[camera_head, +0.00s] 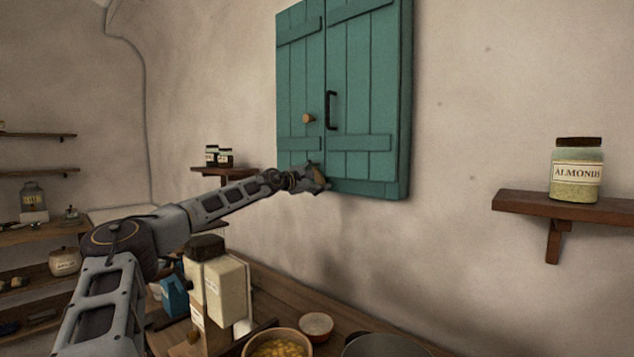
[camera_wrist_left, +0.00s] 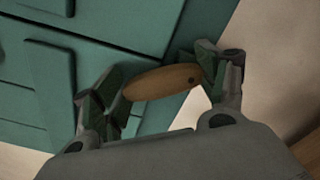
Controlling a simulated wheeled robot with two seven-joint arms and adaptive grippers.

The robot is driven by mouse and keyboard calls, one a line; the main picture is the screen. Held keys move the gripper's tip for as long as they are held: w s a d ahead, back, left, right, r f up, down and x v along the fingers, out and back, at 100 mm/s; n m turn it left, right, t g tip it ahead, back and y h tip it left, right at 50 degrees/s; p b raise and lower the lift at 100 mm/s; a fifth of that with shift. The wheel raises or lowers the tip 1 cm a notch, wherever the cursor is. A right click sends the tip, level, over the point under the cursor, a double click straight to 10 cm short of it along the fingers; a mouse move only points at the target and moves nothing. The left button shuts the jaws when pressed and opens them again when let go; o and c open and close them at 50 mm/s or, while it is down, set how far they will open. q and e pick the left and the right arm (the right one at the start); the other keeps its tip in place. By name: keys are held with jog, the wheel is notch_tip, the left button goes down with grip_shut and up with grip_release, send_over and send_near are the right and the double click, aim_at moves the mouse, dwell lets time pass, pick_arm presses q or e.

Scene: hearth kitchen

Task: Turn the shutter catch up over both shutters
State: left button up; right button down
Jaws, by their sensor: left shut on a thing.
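The green shutters hang closed on the wall, the left shutter (camera_head: 300,80) beside the right shutter (camera_head: 365,90). The shutter catch (camera_wrist_left: 160,82) is a small oval piece of wood with a dark pivot dot near one end, by the shutters' lower edge. My left gripper (camera_head: 318,180) is at the bottom of the shutters, near the seam. In the left wrist view my left gripper (camera_wrist_left: 160,88) has one finger at each end of the catch and is shut on it. In the head view the gripper hides the catch. My right gripper is not in view.
A wooden knob (camera_head: 308,118) and a black handle (camera_head: 331,110) stick out from the shutters above the gripper. An almond jar (camera_head: 577,175) stands on a right shelf (camera_head: 520,202). Below my arm are a cream container (camera_head: 227,290) and a bowl (camera_head: 262,346) on the counter.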

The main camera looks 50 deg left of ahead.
pick_arm(q)
jog(key=shift+d+r+m, duration=0.1)
jog(key=shift+d+m, duration=0.15)
jog(key=shift+m, duration=0.75)
jog(key=shift+d+m, duration=0.25)
jog(key=shift+m, duration=0.65)
jog(key=m, duration=0.2)
jog(key=shift+w+d+m, duration=0.1)
jog(key=shift+d+m, duration=0.2)
jog(key=shift+d, duration=0.05)
jog(key=shift+d+m+p, duration=0.1)
jog(key=shift+m+p, duration=0.2)
jog(key=shift+m, duration=0.1)
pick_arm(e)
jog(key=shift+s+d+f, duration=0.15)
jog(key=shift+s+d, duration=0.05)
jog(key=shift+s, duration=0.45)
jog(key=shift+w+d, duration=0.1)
pick_arm(q)
jog(key=o, duration=1.4)
jog(key=shift+o, duration=0.2)
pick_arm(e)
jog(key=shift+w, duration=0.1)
pick_arm(q)
jog(key=shift+s, duration=0.5)
